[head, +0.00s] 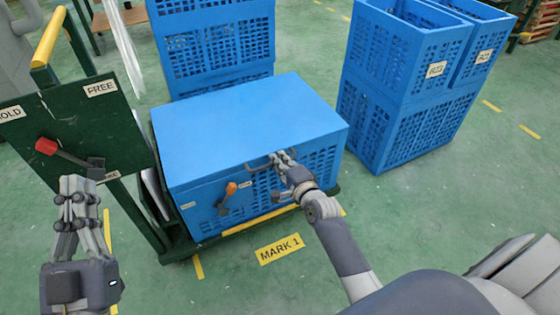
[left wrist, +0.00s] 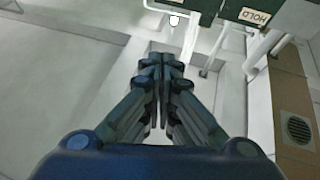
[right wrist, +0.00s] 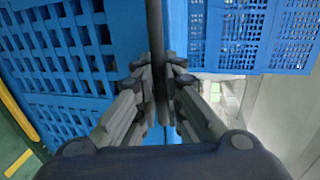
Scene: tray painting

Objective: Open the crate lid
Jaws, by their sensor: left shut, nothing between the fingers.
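The blue crate (head: 295,185) stands on a low dark cart, its flat blue lid (head: 245,115) lying closed on top. A grey bar handle (head: 258,167) sits at the lid's front edge. My right gripper (head: 282,158) is at this handle. In the right wrist view the dark handle bar (right wrist: 156,35) runs between the fingers (right wrist: 160,65), which are closed around it. An orange-tipped latch (head: 230,188) is on the crate front, left of the handle. My left gripper (head: 77,184) is shut and empty, left of the crate; its closed fingers show in the left wrist view (left wrist: 161,62).
A green panel (head: 75,130) with a red-knobbed lever (head: 48,146) and HOLD and FREE labels stands left of the crate. Blue mesh crates (head: 215,45) stand behind, and stacked ones (head: 405,95) at right. A yellow MARK 1 label (head: 280,248) lies on the green floor.

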